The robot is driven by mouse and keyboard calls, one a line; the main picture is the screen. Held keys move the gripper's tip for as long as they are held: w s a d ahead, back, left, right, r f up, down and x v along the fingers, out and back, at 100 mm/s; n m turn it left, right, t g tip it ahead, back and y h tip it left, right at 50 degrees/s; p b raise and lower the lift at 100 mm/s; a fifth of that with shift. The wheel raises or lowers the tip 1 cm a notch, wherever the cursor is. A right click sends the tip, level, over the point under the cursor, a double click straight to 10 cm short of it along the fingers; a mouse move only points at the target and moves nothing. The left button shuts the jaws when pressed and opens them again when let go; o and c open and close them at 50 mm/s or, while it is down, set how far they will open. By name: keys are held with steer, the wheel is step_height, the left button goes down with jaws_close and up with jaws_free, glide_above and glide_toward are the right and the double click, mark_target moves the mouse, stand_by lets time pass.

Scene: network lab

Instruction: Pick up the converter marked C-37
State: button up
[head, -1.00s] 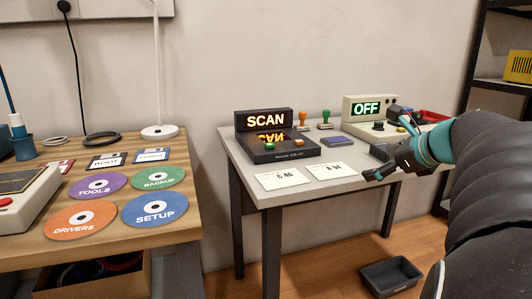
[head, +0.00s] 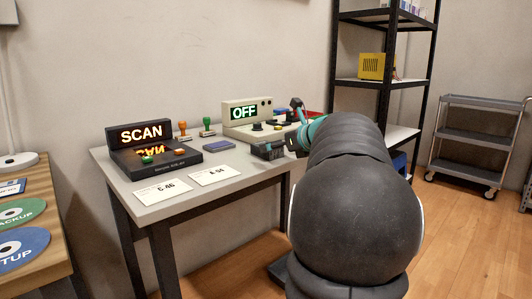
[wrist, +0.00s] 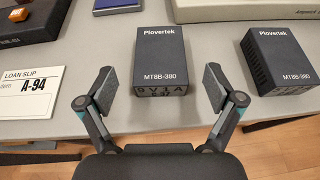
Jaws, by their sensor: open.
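Two dark box-shaped converters, both printed "Plovertek MT8B-380", sit on the grey table (head: 140,190). The middle converter (wrist: 163,62) shows a label on its front face; I make out something like "8V1A" with a smaller line under it that I cannot read surely. The right converter (wrist: 281,60) stands apart from it, with vents on its side and no readable mark. In the head view a dark converter (head: 266,151) shows beside my arm. My gripper (wrist: 160,88) is open and empty, its fingers on either side of the middle converter's near end, with gaps to both sides.
A loan slip marked A-94 (wrist: 30,92) lies left of my gripper. A SCAN unit (head: 150,150), a device showing OFF (head: 246,113), stamps (head: 183,131) and a blue pad (head: 219,146) stand on the table. A shelf rack (head: 383,82) and a cart (head: 478,137) stand to the right.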

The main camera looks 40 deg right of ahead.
steer(key=shift+b+x, duration=0.45)
steer(key=shift+x, duration=2.25)
steer(key=shift+c, duration=0.3)
steer(key=shift+s, duration=0.1)
steer(key=c, duration=1.4)
steer(key=shift+r, duration=0.1)
